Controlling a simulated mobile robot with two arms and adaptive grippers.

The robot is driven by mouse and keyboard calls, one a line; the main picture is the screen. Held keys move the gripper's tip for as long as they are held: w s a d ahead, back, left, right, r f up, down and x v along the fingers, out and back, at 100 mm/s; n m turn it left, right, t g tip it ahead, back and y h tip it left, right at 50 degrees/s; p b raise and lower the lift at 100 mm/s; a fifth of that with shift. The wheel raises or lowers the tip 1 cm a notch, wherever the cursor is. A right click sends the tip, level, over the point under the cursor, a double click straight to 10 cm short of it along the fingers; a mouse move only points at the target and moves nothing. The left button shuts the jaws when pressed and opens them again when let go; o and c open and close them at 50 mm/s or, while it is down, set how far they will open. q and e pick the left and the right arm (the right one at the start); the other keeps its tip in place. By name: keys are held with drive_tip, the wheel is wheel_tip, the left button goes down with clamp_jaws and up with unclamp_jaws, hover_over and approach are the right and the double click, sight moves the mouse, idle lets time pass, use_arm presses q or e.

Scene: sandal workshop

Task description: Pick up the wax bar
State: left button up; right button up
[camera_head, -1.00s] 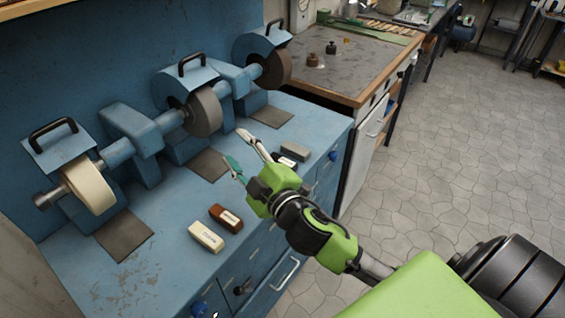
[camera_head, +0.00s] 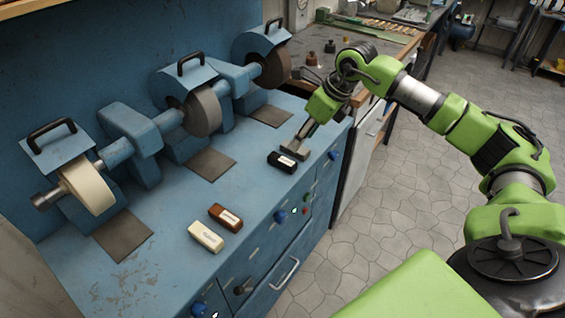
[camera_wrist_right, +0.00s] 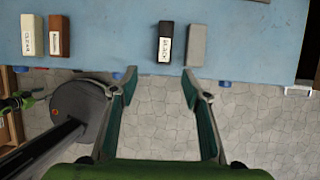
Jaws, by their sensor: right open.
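Several small bars lie on the blue bench top (camera_head: 165,235). A cream bar (camera_head: 206,236) and a brown bar (camera_head: 225,217) lie side by side near the front. A black bar with a white label (camera_head: 281,162) and a grey bar (camera_head: 294,149) lie further along it. I cannot read which label says wax. My right gripper (camera_head: 304,134) points down beside the grey bar, at the far end of the row. The right wrist view shows its jaws (camera_wrist_right: 159,82) open and empty, with the black bar (camera_wrist_right: 165,43) and grey bar (camera_wrist_right: 195,46) ahead. My left gripper is out of view.
Grinding and polishing wheels (camera_head: 202,110) stand along the back of the bench, with dark pads (camera_head: 211,164) in front. Drawers with knobs line the bench front. A wooden-edged worktop (camera_head: 330,62) stands beyond. The bench top between the two pairs of bars is clear.

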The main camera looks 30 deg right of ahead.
drive_tip(key=d, duration=0.1)
drive_tip(key=p, duration=0.2)
hover_over(288, 162)
drive_tip(key=s+d, duration=0.1)
drive_tip(key=s, duration=0.1)
drive_tip(key=f, duration=0.7)
drive_tip(key=shift+s+d+f, duration=0.1)
drive_tip(key=shift+s+f, duration=0.1)
drive_tip(key=shift+f, duration=0.15)
drive_tip(key=shift+w+a+f, duration=0.2)
drive_tip(key=shift+w+f, duration=0.05)
drive_tip(key=shift+f, duration=0.2)
drive_tip(key=p+x, duration=0.1)
drive_tip(key=x, duration=0.3)
drive_tip(key=shift+w+f+p, duration=0.2)
drive_tip(key=shift+p, duration=0.15)
drive_tip(key=shift+r, duration=0.1)
drive_tip(key=c, duration=1.2)
